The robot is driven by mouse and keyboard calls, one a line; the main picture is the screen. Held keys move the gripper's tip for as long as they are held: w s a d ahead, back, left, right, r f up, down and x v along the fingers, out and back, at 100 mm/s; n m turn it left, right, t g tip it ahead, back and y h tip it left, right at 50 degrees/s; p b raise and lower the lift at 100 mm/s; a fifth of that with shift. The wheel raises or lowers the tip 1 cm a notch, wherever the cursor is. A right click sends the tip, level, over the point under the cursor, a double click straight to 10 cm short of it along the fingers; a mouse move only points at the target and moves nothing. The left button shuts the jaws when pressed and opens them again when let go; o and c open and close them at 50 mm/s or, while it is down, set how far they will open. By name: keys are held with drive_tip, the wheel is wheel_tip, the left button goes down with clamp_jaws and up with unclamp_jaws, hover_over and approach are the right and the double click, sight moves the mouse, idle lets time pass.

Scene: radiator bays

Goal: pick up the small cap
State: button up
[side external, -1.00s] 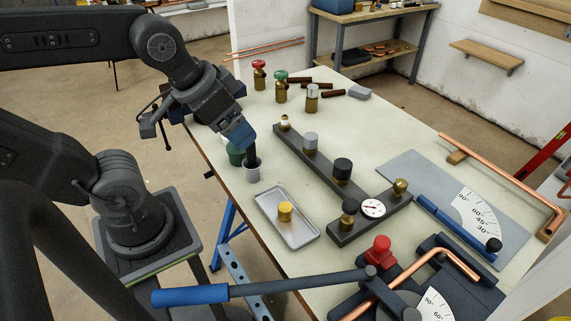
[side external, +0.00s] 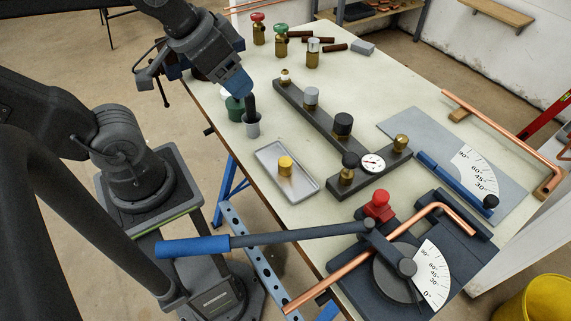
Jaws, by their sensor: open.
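A yellow cap (side external: 285,164) sits in the grey tray (side external: 302,192). I cannot tell which one is meant by the small cap.
Valves with a red top (side external: 257,18) and a green top (side external: 280,29) stand at the back. A pipe bender with a blue-handled lever (side external: 195,245) fills the front. The table between bar and valves is mostly clear.

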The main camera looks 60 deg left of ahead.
drive_tip(key=c, duration=0.4)
drive_tip(key=shift+o, duration=0.2)
drive_tip(key=m+g, duration=0.6)
drive_tip(key=m, duration=1.2)
hover_over(285, 161)
wheel_tip(285, 161, down, 10)
wheel_tip(285, 161, down, 13)
drive_tip(key=shift+d, duration=0.1)
